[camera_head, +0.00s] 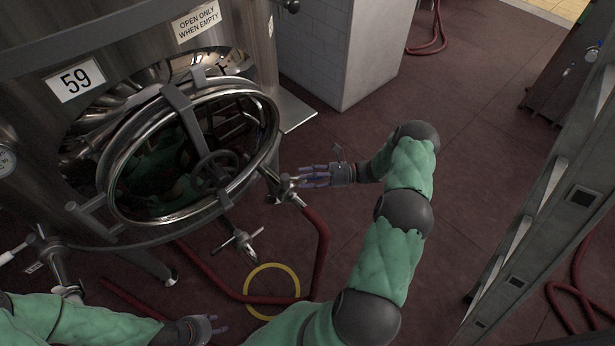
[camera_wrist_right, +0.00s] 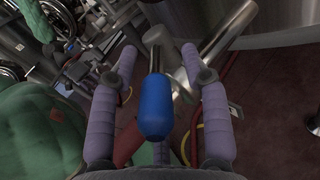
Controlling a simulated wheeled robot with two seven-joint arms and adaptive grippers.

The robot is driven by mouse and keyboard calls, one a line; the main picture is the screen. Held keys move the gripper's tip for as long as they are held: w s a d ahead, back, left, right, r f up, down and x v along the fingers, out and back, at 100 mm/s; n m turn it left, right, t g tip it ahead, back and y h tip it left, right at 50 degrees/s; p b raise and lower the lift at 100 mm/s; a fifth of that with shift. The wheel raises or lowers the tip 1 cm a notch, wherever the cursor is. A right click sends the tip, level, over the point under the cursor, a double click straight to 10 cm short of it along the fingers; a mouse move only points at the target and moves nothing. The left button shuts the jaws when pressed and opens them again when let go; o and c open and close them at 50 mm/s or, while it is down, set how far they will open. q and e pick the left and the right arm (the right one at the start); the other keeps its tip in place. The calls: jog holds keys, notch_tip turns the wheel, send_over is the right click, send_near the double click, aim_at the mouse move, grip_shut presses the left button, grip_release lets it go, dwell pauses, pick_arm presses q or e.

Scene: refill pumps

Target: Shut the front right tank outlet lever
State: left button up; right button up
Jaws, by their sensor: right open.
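A steel outlet valve (camera_head: 287,187) sits at the lower right of the tank, with a red hose running down from it. In the right wrist view its lever has a rounded blue grip (camera_wrist_right: 155,108), which lies between my right gripper's two purple fingers. My right gripper (camera_head: 314,177) is open beside this valve, with a gap on both sides of the blue grip (camera_wrist_right: 158,112). In the head view the fingers partly hide the lever. My left gripper (camera_head: 217,324) is low at the bottom edge, its fingers apart and empty, away from the valve.
Another valve (camera_head: 238,242) stands below the door. A yellow ring (camera_head: 294,272) and red hose (camera_head: 323,250) lie on the floor. A metal ladder-like frame (camera_head: 545,205) stands at right.

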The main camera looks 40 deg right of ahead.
jog(key=v, duration=1.2)
